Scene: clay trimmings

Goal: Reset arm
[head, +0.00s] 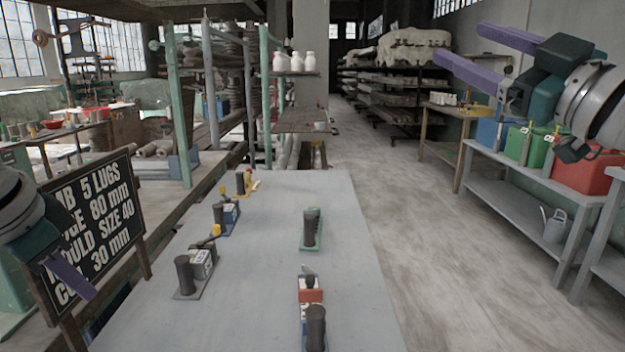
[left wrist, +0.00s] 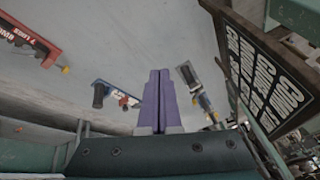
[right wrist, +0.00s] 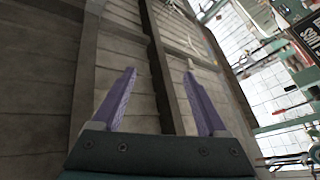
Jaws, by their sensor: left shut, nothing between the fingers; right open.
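My left gripper (head: 72,276) is at the left edge of the head view, in front of the black sign. Its purple fingers are shut together and empty, as the left wrist view also shows (left wrist: 160,75). My right gripper (head: 458,42) is raised at the upper right of the head view, above the bins. Its two purple fingers are spread wide with nothing between them, and they also show open in the right wrist view (right wrist: 160,75), which faces the roof and windows. Neither gripper touches anything visible.
The grey table (head: 262,270) bears several small boards with dark cylinders, including a green one (head: 309,243). The black lettered sign (head: 95,225) stands close by my left gripper. Blue (head: 490,132), green (head: 540,148) and red (head: 588,172) bins stand on the right bench. The floor between is clear.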

